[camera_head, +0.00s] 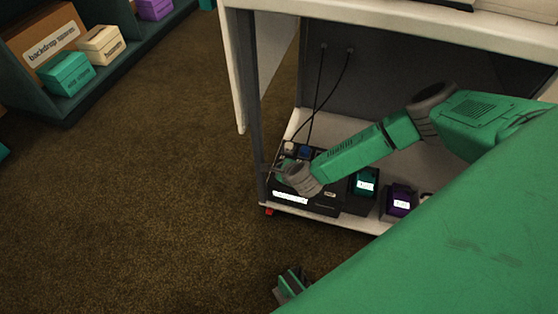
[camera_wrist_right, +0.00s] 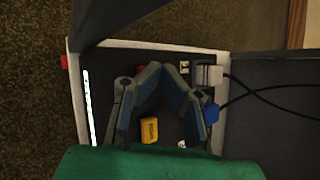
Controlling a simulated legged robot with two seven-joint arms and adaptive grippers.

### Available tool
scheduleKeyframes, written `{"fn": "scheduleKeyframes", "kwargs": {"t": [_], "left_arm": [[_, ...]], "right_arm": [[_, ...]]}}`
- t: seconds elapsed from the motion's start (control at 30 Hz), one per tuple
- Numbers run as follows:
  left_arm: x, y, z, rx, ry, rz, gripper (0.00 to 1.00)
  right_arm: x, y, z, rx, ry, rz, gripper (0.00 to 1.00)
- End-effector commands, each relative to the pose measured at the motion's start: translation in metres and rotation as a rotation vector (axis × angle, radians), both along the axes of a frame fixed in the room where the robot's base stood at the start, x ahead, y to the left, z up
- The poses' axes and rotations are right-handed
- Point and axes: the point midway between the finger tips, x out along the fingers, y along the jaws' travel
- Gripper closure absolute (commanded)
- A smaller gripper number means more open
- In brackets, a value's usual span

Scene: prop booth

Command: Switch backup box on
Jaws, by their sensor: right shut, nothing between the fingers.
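The backup box appears to be the black box (camera_head: 325,208) with a bright white label strip, low on the cabinet shelf; its name is not readable. The right wrist view shows its dark top (camera_wrist_right: 105,75), a yellow labelled piece (camera_wrist_right: 149,130) on it and a small white-marked part (camera_wrist_right: 184,67), perhaps a switch, whose position I cannot tell. My right gripper (camera_head: 281,168) is over the box, partly hidden by its wrist. In the wrist view its fingers (camera_wrist_right: 158,70) arch together, shut and empty; contact with the box is unclear.
A white plug (camera_wrist_right: 208,76) and a blue plug (camera_wrist_right: 210,113) carry black cables at the box's back. A teal-labelled unit (camera_head: 364,184) and a purple one (camera_head: 400,203) stand to its right. The cabinet's side post (camera_head: 250,100) is close by on the left. Open carpet lies left.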

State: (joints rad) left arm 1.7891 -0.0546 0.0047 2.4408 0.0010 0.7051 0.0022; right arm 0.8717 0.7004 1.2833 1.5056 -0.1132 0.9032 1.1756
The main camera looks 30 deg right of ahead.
Motion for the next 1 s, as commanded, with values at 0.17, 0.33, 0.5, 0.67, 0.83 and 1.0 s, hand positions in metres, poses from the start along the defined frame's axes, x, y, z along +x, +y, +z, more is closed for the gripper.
{"fn": "scheduleKeyframes", "kwargs": {"t": [0.17, 0.33, 0.5, 0.67, 0.83, 1.0], "left_arm": [[0.0, 0.0, 0.002, 0.0, 0.0, 0.0, 0.5], [0.0, 0.0, 0.003, 0.0, 0.0, 0.0, 0.5], [0.0, 0.0, 0.013, 0.0, 0.0, 0.0, 0.5], [0.0, 0.0, 0.028, 0.0, 0.0, 0.0, 0.5], [0.0, 0.0, 0.042, 0.0, 0.0, 0.0, 0.5], [0.0, 0.0, 0.052, 0.0, 0.0, 0.0, 0.5]], "right_arm": [[0.0, 0.0, 0.002, -0.001, -0.001, -0.001, 1.0], [0.0, 0.0, 0.004, -0.001, -0.002, -0.001, 1.0], [0.001, 0.0, 0.017, 0.0, -0.003, 0.0, 1.0], [0.001, 0.0, 0.034, 0.0, -0.003, 0.0, 1.0], [0.001, 0.0, 0.052, -0.001, -0.004, 0.0, 1.0], [0.001, -0.001, 0.064, -0.001, -0.003, -0.001, 1.0]]}}
